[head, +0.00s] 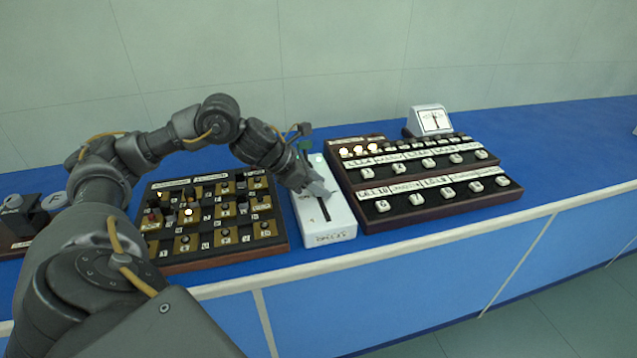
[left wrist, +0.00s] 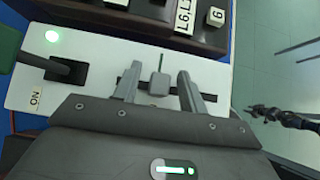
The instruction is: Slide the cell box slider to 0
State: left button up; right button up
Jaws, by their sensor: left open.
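The cell box (head: 327,228) is a white box with a dark lengthwise slot, standing between two control panels on the blue bench. Its grey slider knob (left wrist: 159,84) stands in the slot in the left wrist view. My left gripper (head: 318,190) is over the box. In the left wrist view my left gripper (left wrist: 158,90) is open, with one finger on each side of the knob and a visible gap to each. In the head view the gripper hides the knob. The scale marks at the slot cannot be read.
A wooden knob panel (head: 225,254) stands close at left, a two-tier button panel (head: 440,205) close at right. A white meter (head: 430,120) stands behind.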

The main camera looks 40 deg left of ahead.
pick_arm(q)
grip_shut()
dwell(0.3)
jog(key=shift+d, duration=0.15)
